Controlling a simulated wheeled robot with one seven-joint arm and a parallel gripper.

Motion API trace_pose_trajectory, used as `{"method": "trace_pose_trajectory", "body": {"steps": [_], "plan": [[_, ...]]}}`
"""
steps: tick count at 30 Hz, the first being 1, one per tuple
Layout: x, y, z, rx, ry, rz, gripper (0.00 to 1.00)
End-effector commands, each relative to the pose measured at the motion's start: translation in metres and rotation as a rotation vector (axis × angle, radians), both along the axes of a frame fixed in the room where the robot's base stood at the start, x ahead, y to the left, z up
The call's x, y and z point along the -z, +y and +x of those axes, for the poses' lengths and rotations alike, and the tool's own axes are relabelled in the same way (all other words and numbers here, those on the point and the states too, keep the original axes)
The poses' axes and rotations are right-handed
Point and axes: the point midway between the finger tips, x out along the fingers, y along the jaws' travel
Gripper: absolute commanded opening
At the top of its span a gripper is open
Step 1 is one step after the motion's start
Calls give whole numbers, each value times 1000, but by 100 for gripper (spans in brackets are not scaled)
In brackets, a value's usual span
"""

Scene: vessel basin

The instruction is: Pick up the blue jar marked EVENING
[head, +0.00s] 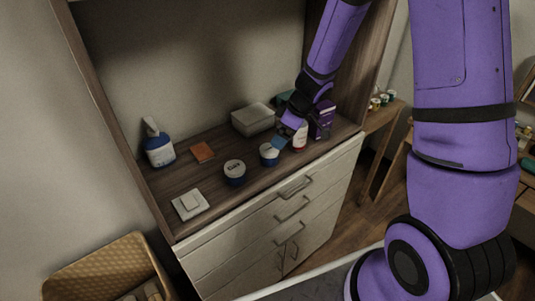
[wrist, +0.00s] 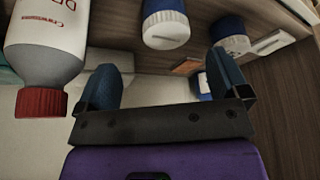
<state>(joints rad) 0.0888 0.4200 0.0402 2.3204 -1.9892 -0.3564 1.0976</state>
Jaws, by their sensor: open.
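Two blue-and-white jars stand on the wooden dresser top. One jar (head: 269,155) is just beside my gripper (head: 282,140); the other jar (head: 234,173) is to its left, with dark lettering on its pale lid that is too small to read. In the wrist view my gripper (wrist: 165,65) is open and empty. The nearer jar (wrist: 165,26) shows beyond the gap between the fingers, apart from them. The other jar (wrist: 229,36) shows past the right finger. No EVENING marking is legible, so I cannot tell which jar bears it.
A red-capped bottle (wrist: 45,45) is close to the left finger; it also shows in the head view (head: 300,137). A purple box (head: 322,118) stands right of it. A pale box (head: 253,119), orange coaster (head: 202,152), blue-white bottle (head: 159,151) and white square item (head: 190,204) share the top.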

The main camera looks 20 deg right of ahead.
Motion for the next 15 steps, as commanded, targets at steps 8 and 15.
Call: {"method": "trace_pose_trajectory", "body": {"steps": [8, 15], "plan": [[34, 12, 9, 2, 2, 2, 93], [46, 17, 13, 1, 0, 0, 93]]}}
